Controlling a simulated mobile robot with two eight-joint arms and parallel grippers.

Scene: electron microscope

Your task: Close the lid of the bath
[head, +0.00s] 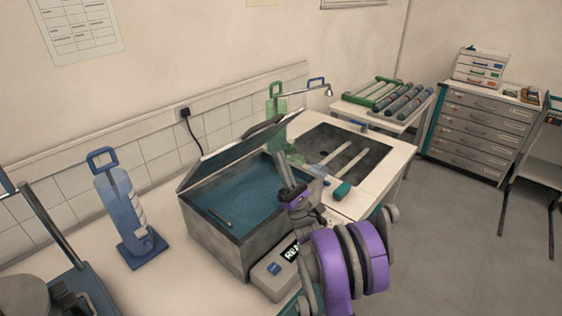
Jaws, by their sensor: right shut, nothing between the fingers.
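The bath (222,244) is a grey box on the bench with blue water inside. Its lid (236,150) stands open, tilted up along the back edge. A small rod-like object (220,217) shows in the water near the front left. My right gripper (283,162) is shut and empty. It appears at the bath's right side, in front of the lid's right end, and hides part of the bath's right rim. I cannot tell whether it touches the lid. My left gripper is out of view.
A control box with a display (278,270) sits at the bath's front. A blue bottle-like holder (122,212) stands left of the bath, a green one (276,105) behind it. A sink (345,150) lies to the right.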

